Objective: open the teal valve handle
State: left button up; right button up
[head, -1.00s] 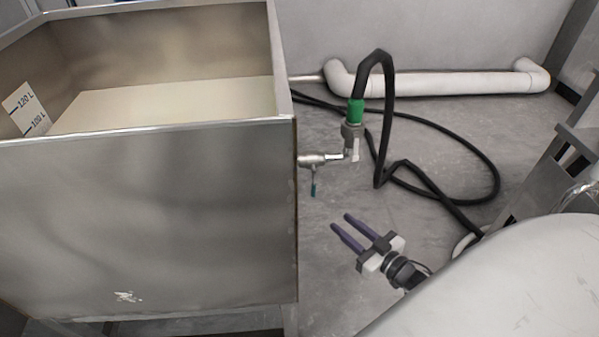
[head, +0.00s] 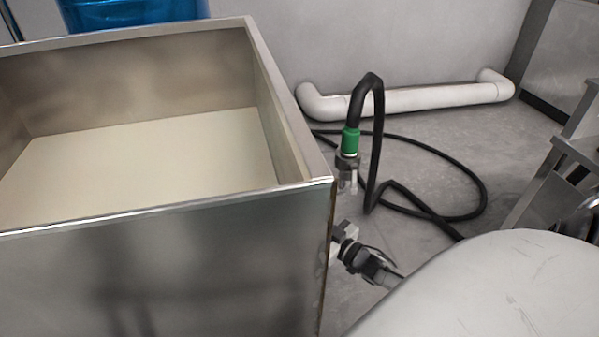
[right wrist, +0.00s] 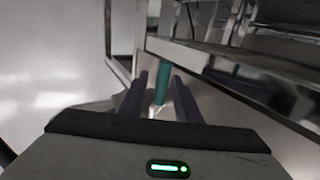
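The teal valve handle (right wrist: 162,84) shows in the right wrist view as a short upright teal bar. My right gripper (right wrist: 160,76) is open, with one purple finger on each side of the handle and gaps visible between. I cannot tell how deep the handle sits between them. In the head view the tank's corner hides the handle, most of the valve and my fingers; only my right gripper's body (head: 344,238) shows beside the tank's right edge. My left gripper is not in view.
The open steel tank (head: 180,208) fills the left. A black hose (head: 376,150) with a green collar (head: 350,141) rises beside it and loops over the floor. A white pipe (head: 420,98) runs along the wall. A metal frame (head: 550,180) stands at right.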

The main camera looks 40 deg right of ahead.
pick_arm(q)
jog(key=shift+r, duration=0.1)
pick_arm(e)
jog(key=shift+w, duration=0.45)
grip_shut()
jog(key=shift+a, duration=0.1)
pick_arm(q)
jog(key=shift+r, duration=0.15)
